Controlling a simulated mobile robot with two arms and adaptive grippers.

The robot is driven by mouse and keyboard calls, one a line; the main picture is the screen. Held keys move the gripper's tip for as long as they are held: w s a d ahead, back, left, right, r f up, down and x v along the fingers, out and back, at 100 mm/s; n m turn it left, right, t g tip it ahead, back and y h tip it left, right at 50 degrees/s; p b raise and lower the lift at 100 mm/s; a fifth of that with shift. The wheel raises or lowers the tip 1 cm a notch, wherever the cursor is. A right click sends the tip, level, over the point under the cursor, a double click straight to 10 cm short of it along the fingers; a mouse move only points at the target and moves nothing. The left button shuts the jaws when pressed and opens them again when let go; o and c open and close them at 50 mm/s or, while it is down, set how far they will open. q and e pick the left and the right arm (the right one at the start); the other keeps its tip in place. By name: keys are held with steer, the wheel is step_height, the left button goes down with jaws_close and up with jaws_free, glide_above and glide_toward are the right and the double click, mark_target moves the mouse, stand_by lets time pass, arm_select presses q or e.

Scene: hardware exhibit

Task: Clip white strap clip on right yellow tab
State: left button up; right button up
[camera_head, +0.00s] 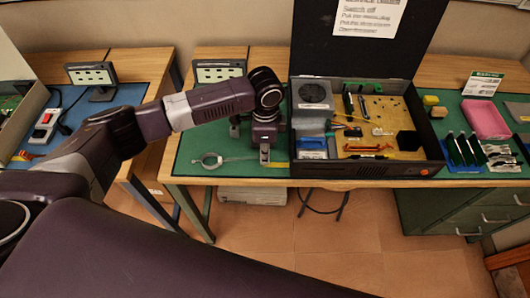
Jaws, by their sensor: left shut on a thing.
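A white strap (211,161) lies on the green mat at the front left of the worktable, with a round loop and a thin tail running right toward my left gripper. My left gripper (265,155) points down at the mat's front edge, left of the open black case, and is shut on the strap's clip end, which is mostly hidden by the fingers. A small yellow strip (279,164) lies just right of the fingertips; I cannot tell whether it is the right yellow tab. My right gripper is not in view.
The open black case (420,173) with parts and a tan board stands right of my gripper, its raised lid behind. A pink block (485,119) and dark upright plates (466,150) are further right. The mat around the strap loop is clear.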

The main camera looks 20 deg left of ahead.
arm_select(q)
steer(key=shift+f+b, duration=0.4)
steer(key=shift+f, duration=0.8)
stand_by(0.5)
steer(key=o, duration=0.8)
steer(key=shift+o, duration=0.8)
steer(key=shift+o, duration=0.9)
steer(key=shift+r+p, duration=0.65)
steer(key=shift+p, duration=0.3)
steer(key=shift+r+p, duration=3.05)
steer(key=shift+p, duration=0.55)
